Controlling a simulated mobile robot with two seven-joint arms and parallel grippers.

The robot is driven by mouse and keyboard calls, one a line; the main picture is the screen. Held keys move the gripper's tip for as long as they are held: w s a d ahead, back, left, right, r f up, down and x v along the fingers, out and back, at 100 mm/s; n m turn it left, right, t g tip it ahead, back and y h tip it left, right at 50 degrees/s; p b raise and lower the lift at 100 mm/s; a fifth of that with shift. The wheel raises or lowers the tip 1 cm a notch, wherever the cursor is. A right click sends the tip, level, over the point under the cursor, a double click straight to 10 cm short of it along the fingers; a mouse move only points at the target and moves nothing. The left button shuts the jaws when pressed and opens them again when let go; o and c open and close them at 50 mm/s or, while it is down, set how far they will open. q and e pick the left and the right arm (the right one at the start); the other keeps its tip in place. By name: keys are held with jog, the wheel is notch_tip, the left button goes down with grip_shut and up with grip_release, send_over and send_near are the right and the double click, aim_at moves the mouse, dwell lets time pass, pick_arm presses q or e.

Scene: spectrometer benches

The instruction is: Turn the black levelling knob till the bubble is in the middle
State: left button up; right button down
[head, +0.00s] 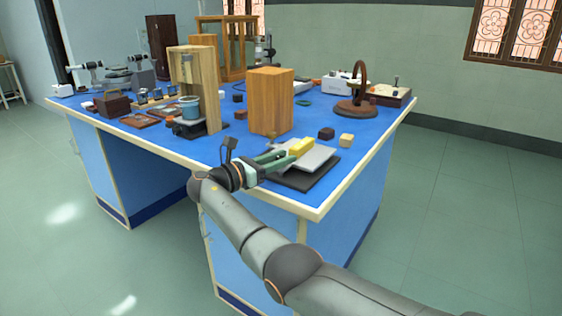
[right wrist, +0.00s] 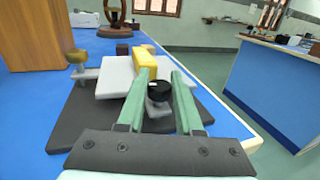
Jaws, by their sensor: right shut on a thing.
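The black levelling knob (right wrist: 159,90) stands on a pale stem between the two green fingers of my right gripper (right wrist: 157,88) in the right wrist view. My right gripper (head: 272,160) is shut on this knob; in the head view the fingers hide it. A tilted light grey plate (head: 316,158) rests above a dark base plate (head: 300,182). A yellow bar (head: 301,146), perhaps the level, lies on the grey plate and also shows in the right wrist view (right wrist: 145,66). I cannot make out a bubble. My left gripper is not in view.
A brass-coloured knob (right wrist: 77,58) stands at the left of the plate. A tall wooden block (head: 271,102) stands behind it. A dark cube (head: 326,133) and a tan cube (head: 346,140) lie nearby. The blue bench's pale edge (head: 350,180) is close on the right.

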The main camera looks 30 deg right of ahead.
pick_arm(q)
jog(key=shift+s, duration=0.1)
pick_arm(e)
jog(key=shift+f, duration=0.15)
jog(key=c, duration=0.6)
grip_release()
jog(key=a, duration=0.6)
jog(key=shift+s+a, duration=0.2)
jog(key=shift+s, duration=0.05)
pick_arm(q)
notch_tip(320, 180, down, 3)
jog(key=b, duration=0.3)
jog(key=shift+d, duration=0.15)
pick_arm(e)
jog(key=a, duration=0.6)
jog(key=shift+s, duration=0.35)
